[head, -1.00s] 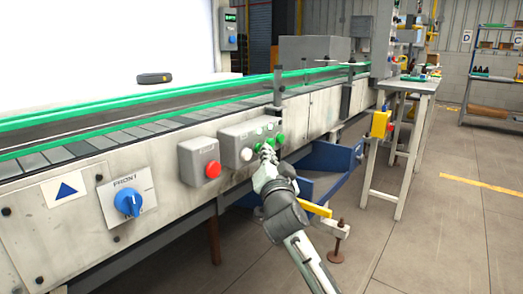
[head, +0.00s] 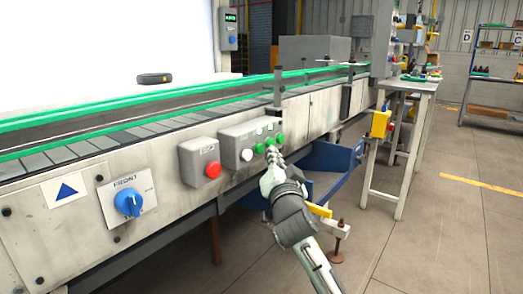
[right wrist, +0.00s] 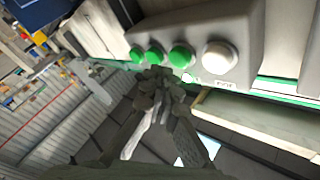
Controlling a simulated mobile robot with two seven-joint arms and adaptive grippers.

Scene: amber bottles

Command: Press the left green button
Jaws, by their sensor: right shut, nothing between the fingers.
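In the right wrist view the picture is turned, and the left green button (right wrist: 181,55) is next to the white button (right wrist: 219,55). My right gripper (head: 272,153) is shut and empty, its tips just below and right of the left green button. Whether they touch any button cannot be told. My left gripper is not in view.
A box with a red button (head: 212,170) is left of the button box, and a blue rotary knob (head: 128,202) is further left. A blue bin (head: 335,160) hangs under the conveyor right of my arm. The floor at the right is clear.

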